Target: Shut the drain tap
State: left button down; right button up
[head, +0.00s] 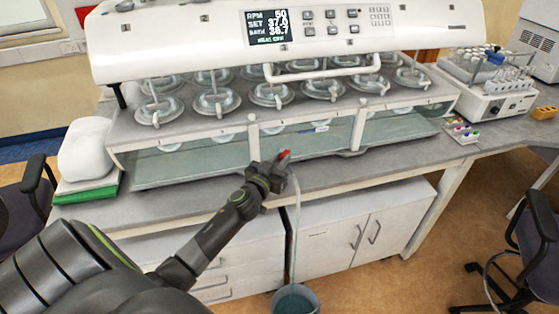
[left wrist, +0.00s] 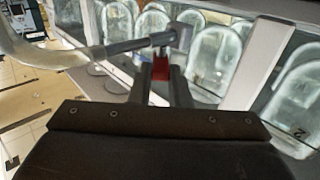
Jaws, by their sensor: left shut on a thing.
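The drain tap, with its red handle (head: 284,154), is at the front of the glass water bath (head: 200,157). In the left wrist view, the tap's metal pipe (left wrist: 135,46) runs across, with the red handle (left wrist: 160,68) below it. My left gripper (head: 277,167) is shut on the red handle, which sits between its two fingers (left wrist: 161,88). A pale hose (head: 296,215) hangs from the tap to a bucket (head: 296,299) on the floor. The gripper hides part of the tap in the head view. My right gripper is not in view.
The bath's vessels (head: 215,102) stand under a white control head (head: 290,40). The grey bench (head: 340,178) has a white cabinet (head: 350,225) below. A green box (head: 88,192) lies at left and a tube rack device (head: 485,95) at right. Chairs stand at both sides.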

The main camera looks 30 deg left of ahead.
pick_arm(q)
jog(key=m+h+p, duration=0.1)
jog(key=h+p, duration=0.1)
jog(key=a+m+h+p, duration=0.1)
jog(key=m+h+p, duration=0.1)
jog(key=h, duration=0.1)
jog(key=shift+a, duration=0.1)
dwell(0.4)
jog(key=c, duration=1.4)
grip_release()
jog(key=shift+o, duration=0.2)
jog(key=s+a+b, duration=0.3)
jog(key=s, duration=1.4)
jog(key=shift+b, duration=0.35)
jog(key=shift+s, duration=0.1)
